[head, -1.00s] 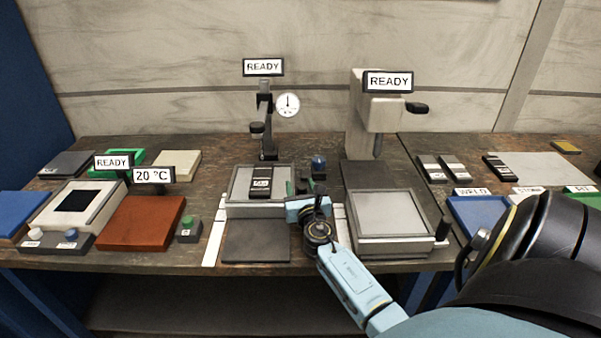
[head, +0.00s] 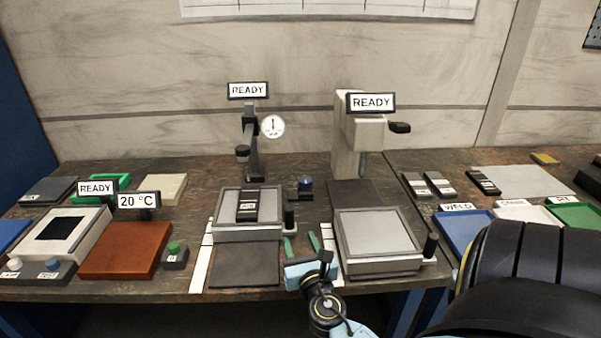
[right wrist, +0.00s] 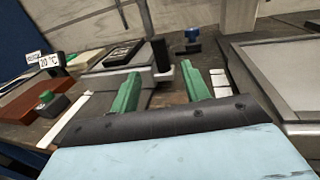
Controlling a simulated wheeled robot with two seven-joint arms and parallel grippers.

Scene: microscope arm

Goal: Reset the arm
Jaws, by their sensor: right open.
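The left station has a dark upright arm (head: 252,145) with a round dial gauge (head: 272,126) and a READY sign (head: 248,91). Below it, a grey tray (head: 228,233) holds a black labelled block (head: 247,206). A short black upright handle (head: 289,218) stands at the tray's right side. It also shows in the right wrist view (right wrist: 160,57), beyond and between my fingertips. My right gripper (head: 301,241) is open and empty, its green fingers pointing toward the handle, apart from it. It also shows in the right wrist view (right wrist: 161,72). My left gripper is not in view.
A blue-topped knob (head: 305,184) stands behind the handle. The right station has a beige column (head: 350,145), a black side lever (head: 400,127) and a pale plate (head: 378,235) with another black post (head: 431,246). A red-brown plate (head: 125,250) lies left.

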